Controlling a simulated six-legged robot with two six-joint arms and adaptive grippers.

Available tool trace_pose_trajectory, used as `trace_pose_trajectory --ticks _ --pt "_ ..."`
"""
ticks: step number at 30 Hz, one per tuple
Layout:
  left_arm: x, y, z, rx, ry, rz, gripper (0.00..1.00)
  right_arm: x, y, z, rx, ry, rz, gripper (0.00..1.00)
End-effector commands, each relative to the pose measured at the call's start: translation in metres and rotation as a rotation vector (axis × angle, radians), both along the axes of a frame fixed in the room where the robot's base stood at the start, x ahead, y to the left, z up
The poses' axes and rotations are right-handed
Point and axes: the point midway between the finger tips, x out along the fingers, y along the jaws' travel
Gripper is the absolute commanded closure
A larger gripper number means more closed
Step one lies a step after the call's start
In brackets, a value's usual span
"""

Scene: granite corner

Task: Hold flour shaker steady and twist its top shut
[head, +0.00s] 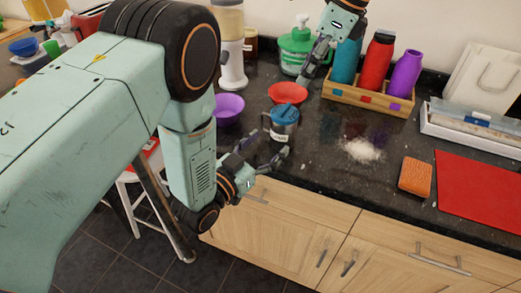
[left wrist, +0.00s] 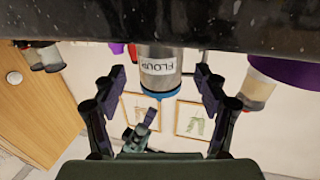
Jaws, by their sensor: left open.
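The flour shaker (head: 281,129) stands upright on the dark counter near its front edge. It has a silvery body, a white label and a blue top (head: 285,114). In the left wrist view, which is upside down, the shaker (left wrist: 158,68) shows its FLOUR label between the fingers. My left gripper (head: 266,149) is open, with its fingers on either side of the shaker and gaps visible in the wrist view. My right gripper (head: 311,69) is above the back of the counter, clear of the shaker. Its finger opening is too small to judge.
A red bowl (head: 288,93) sits just behind the shaker, and a purple bowl (head: 229,108) is to its left. A wooden crate (head: 369,99) of bottles stands behind right. Spilled flour (head: 362,150), an orange sponge (head: 415,177) and a red mat (head: 480,197) lie right.

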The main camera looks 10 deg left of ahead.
Motion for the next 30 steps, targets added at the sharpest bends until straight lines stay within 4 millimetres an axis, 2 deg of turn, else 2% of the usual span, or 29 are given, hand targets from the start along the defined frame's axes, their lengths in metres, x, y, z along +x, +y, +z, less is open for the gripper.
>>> trace_pose_trajectory --ticks 6,12,23,30 --pt "0.028 -0.019 0.001 0.0 -0.002 -0.002 0.27 0.0 0.0 0.0 0.0 0.0 0.0 0.62" --pt "0.043 -0.029 0.0 0.001 0.0 -0.001 0.27 0.0 0.0 0.0 0.0 0.0 0.0 0.62" --pt "0.047 -0.031 0.0 0.002 0.003 0.0 0.27 0.0 0.0 0.0 0.0 0.0 0.0 0.62" --pt "0.047 -0.031 0.0 0.002 0.003 0.0 0.48 0.0 0.0 0.0 0.0 0.0 0.0 0.62"
